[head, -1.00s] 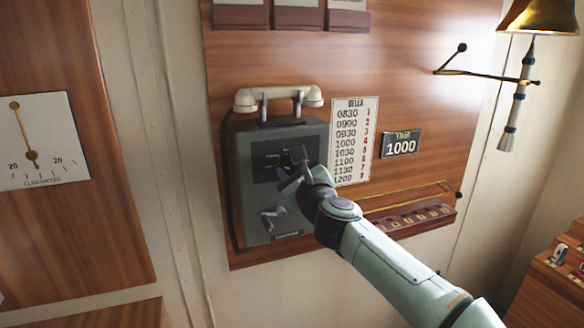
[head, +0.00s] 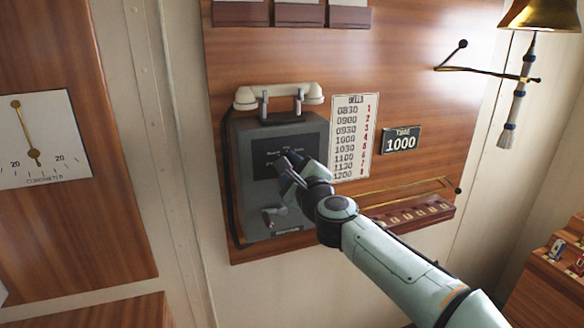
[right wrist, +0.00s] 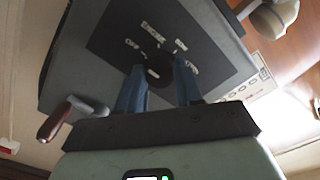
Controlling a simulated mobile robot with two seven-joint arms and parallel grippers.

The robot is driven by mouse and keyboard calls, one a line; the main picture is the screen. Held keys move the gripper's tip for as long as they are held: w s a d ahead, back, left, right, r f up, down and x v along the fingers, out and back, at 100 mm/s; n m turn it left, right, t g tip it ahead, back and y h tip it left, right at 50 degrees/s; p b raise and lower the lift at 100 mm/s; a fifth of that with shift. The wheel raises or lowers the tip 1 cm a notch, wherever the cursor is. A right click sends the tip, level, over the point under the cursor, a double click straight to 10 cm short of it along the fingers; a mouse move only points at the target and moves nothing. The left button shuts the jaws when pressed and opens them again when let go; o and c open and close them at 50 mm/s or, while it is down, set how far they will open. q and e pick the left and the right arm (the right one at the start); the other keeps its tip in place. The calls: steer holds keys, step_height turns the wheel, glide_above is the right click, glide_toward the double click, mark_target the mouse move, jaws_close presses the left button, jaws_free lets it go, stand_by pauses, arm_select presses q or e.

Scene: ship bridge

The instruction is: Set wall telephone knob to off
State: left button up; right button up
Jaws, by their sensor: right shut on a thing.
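The wall telephone (head: 250,163) is a grey box with a cream handset (head: 280,97) on top. Its dark front plate carries small white labels. My right gripper (head: 287,165) is at this plate, its fingers pointing at the wall. In the right wrist view, the two blue fingers of the gripper (right wrist: 160,76) stand on either side of the round dark knob (right wrist: 159,66) and are shut on it. Labels fan out around the knob. The knob's exact setting is hard to read. In the head view, my gripper hides the knob. My left gripper is not in view.
A crank handle (head: 272,215) sticks out low on the telephone; it also shows in the right wrist view (right wrist: 60,121). A bells chart (head: 352,138) and a time plate (head: 401,141) are to the right. A brass bell (head: 545,14) hangs at upper right.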

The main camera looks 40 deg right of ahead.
steer(key=o, duration=1)
steer(key=shift+o, duration=0.2)
steer(key=shift+s, duration=0.1)
steer(key=v, duration=1.3)
